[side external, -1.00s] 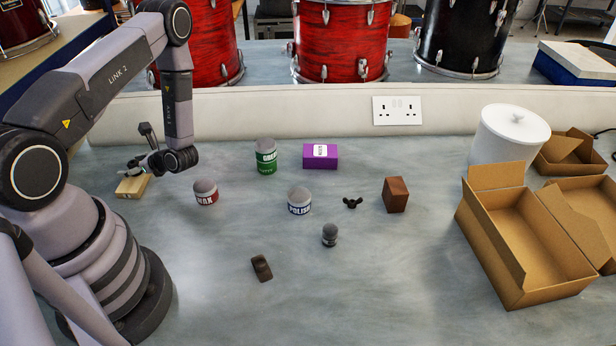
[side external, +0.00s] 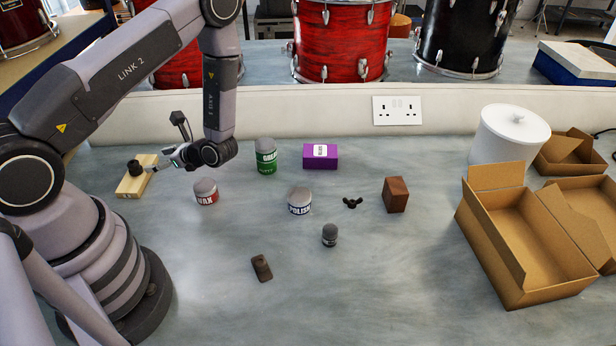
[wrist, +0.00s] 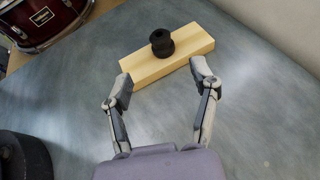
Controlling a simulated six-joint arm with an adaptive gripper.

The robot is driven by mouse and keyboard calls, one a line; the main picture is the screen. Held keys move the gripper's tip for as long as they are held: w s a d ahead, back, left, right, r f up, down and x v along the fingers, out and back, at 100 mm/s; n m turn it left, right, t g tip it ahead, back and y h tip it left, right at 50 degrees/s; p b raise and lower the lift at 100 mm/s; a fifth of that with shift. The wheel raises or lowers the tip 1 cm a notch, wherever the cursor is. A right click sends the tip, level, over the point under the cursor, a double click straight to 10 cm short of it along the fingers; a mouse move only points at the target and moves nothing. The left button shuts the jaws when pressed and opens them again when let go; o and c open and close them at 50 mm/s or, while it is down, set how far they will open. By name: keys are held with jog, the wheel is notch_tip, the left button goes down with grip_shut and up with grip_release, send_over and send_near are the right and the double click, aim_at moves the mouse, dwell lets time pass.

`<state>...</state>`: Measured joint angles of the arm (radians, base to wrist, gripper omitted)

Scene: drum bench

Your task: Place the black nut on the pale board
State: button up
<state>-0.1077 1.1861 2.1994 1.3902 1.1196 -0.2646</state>
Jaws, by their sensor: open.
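The black nut (side external: 134,167), a short flanged black cylinder, stands upright on the pale board (side external: 139,184) at the left of the bench. The wrist view also shows the nut (wrist: 162,43) near the middle of the board (wrist: 190,42). My gripper (side external: 168,161) is just right of the board in the side view. In the wrist view my gripper (wrist: 163,83) has its fingers spread wide, with nothing between them. The nut lies beyond the fingertips, apart from them.
A red-labelled wax tin (side external: 206,193), green tin (side external: 266,157) and polish tin (side external: 299,202) stand right of my gripper. A dark winged piece (side external: 353,203), brown block (side external: 396,195) and purple box (side external: 320,157) lie farther right. Open cartons (side external: 520,245) fill the right side.

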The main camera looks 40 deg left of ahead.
jog(key=d+r+n+h, duration=0.2)
jog(key=d+r+n, duration=0.15)
jog(key=r, duration=0.55)
jog(key=d+r+n+h, duration=0.3)
jog(key=r+n, duration=0.2)
jog(key=r, duration=0.5)
jog(key=s+d+r+n+t+h, duration=0.2)
jog(key=s+d+r+t+h, duration=0.1)
jog(key=s+d+r+t, duration=0.1)
jog(key=s+d+r+n+t+h, duration=0.3)
jog(key=d+r+t, duration=0.3)
jog(key=d+r, duration=0.3)
notch_tip(320, 180, up, 2)
jog(key=shift+s+d+r+t+h, duration=0.15)
jog(key=shift+s+t+h, duration=0.25)
jog(key=shift+s+h, duration=0.25)
